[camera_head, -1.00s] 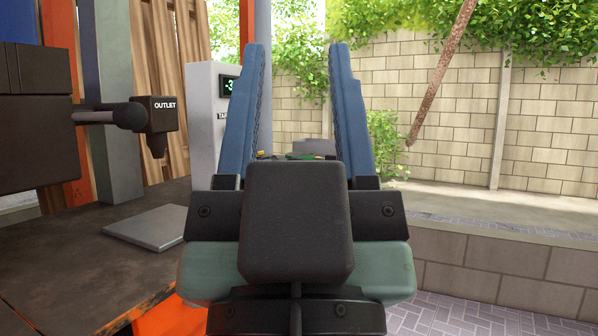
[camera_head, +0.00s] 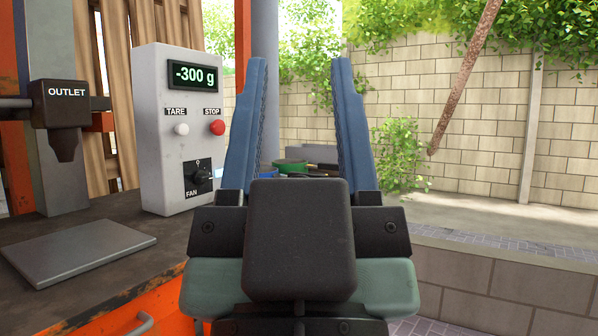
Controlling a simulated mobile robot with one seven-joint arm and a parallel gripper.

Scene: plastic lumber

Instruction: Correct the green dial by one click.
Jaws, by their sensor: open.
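My gripper (camera_head: 298,62) stands upright in the middle of the head view, its two blue fingers wide apart with nothing between the tips. Low between and behind the fingers, a green round thing (camera_head: 290,165) shows in part, with a blue round thing (camera_head: 268,170) to its left. My gripper hides much of both, and I cannot tell whether the green one is the dial. No marks or pointer can be read on it.
A grey control box (camera_head: 150,130) at left reads -300 g, with a white TARE button (camera_head: 181,129), red STOP button (camera_head: 217,128) and black FAN knob (camera_head: 202,176). A dark OUTLET nozzle (camera_head: 66,105) hangs above a grey plate (camera_head: 75,250) on the bench.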

